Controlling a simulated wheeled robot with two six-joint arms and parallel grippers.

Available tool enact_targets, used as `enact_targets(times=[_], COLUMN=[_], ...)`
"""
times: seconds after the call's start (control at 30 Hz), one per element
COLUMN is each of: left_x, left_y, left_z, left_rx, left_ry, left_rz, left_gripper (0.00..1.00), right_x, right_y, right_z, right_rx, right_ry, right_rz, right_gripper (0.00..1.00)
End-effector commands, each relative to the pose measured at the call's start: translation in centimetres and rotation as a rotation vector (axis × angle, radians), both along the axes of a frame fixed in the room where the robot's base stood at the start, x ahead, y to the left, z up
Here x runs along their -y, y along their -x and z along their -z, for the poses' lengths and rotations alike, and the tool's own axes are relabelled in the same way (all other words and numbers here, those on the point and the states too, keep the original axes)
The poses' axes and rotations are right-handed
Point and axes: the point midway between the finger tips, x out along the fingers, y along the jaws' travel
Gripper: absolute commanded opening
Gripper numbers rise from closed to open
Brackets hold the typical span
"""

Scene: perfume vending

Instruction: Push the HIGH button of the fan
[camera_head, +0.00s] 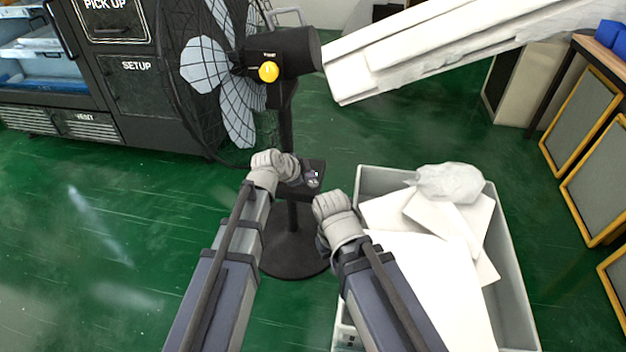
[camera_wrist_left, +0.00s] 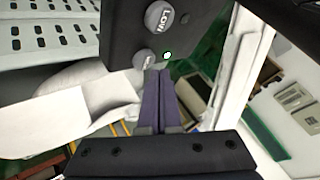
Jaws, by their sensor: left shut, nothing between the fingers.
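The black fan (camera_head: 210,75) stands at the upper left in the head view, with a yellow knob (camera_head: 269,71) on its motor. Its control box (camera_head: 315,190) is on the pole. In the left wrist view the black button panel (camera_wrist_left: 118,25) shows a grey button marked LOW (camera_wrist_left: 160,17) and a second grey button (camera_wrist_left: 145,60) with lettering I cannot read. No label HIGH is legible. My left gripper (camera_wrist_left: 157,73) is shut and empty, its tips close beside the second button; contact is unclear. My right gripper (camera_head: 332,208) is right of the pole; its fingers are hidden.
A grey bin (camera_head: 513,270) with white boards and a clear plastic bag (camera_head: 450,182) stands at the right. A long white beam (camera_head: 430,45) crosses the upper right. Green floor (camera_head: 100,230) is clear at the left.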

Motion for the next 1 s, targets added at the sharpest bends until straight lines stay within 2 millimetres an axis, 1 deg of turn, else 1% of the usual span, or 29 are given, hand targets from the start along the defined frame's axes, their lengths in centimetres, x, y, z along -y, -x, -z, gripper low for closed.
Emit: enact_targets(times=[0.37, 0.47, 0.9, 1.0], left_x=[0.0, 0.0, 0.0, 0.0], left_y=[0.0, 0.0, 0.0, 0.0], left_z=[-0.3, -0.9, -5.0, -5.2], left_rx=[0.000, 0.000, 0.000, 0.000], left_ry=[0.000, 0.000, 0.000, 0.000], left_rz=[0.000, 0.000, 0.000, 0.000], left_gripper=[0.00, 0.00, 0.00, 0.00], right_x=[0.0, 0.0, 0.0, 0.0], right_y=[0.0, 0.0, 0.0, 0.0], right_z=[-0.3, -0.9, -5.0, -5.2], right_rx=[0.000, 0.000, 0.000, 0.000], right_ry=[0.000, 0.000, 0.000, 0.000], right_rz=[0.000, 0.000, 0.000, 0.000], right_gripper=[0.00, 0.00, 0.00, 0.00])
